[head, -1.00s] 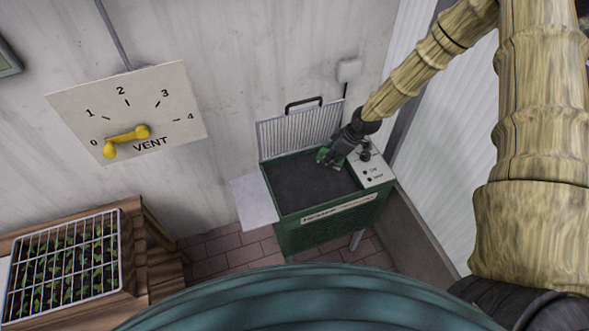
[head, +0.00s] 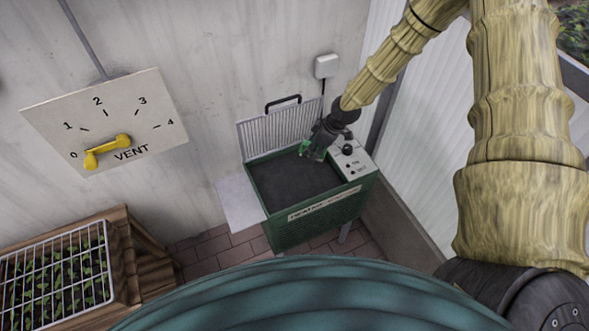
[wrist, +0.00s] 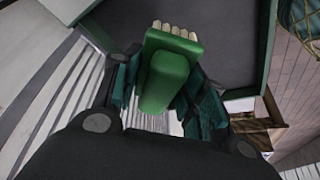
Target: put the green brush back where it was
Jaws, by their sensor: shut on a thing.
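My gripper (head: 312,152) is shut on the green brush (wrist: 168,75), which has pale bristles at its far end in the wrist view. In the head view only a small green part of the brush (head: 304,147) shows beside the dark fingers. The gripper is over the back right part of a green heater box (head: 305,222) with a dark, soil-like top surface (head: 285,185). I cannot tell whether the brush touches that surface.
The box's ribbed lid (head: 275,132) stands open against the wall. A control panel with a knob (head: 349,160) is at its right, a pale side shelf (head: 240,200) at its left. A VENT dial (head: 108,125) is on the wall. A seedling tray (head: 60,280) sits at lower left.

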